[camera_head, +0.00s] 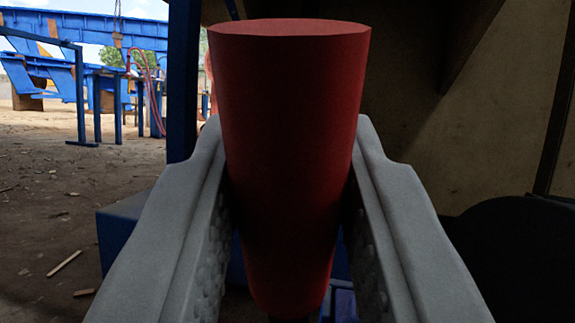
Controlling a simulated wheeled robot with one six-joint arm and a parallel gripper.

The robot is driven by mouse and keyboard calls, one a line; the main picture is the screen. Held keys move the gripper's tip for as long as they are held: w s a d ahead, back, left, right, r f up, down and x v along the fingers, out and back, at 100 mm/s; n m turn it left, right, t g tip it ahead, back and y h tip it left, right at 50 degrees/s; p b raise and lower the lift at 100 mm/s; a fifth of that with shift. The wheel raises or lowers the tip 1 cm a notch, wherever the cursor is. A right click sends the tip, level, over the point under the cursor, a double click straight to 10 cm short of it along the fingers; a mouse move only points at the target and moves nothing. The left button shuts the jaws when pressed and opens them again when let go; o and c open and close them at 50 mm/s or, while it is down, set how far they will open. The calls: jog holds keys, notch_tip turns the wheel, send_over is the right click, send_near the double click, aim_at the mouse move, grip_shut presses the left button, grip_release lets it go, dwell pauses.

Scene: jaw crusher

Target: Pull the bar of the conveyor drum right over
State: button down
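A thick red grip (288,150), which looks like the handle end of the drum's bar, stands upright in the middle of the view. Its flat top faces up and it narrows downward to a dark stem at the bottom edge. My gripper (289,125) has one grey finger on each side of it. Both fingers meet the red sides with no gap that I can see, so it looks shut on the grip. The grip hides part of the inner finger pads. Most of the bar and the conveyor drum cannot be made out.
A blue post (183,80) stands behind on the left, with a blue box-like part (115,240) low down. A brown-grey panel (490,150) fills the right, with a dark rounded shape (515,250) below. Open dirt ground (70,200) lies left, with blue steelwork beyond.

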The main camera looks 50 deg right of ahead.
dwell(0.4)
jog(key=c, duration=1.2)
grip_release()
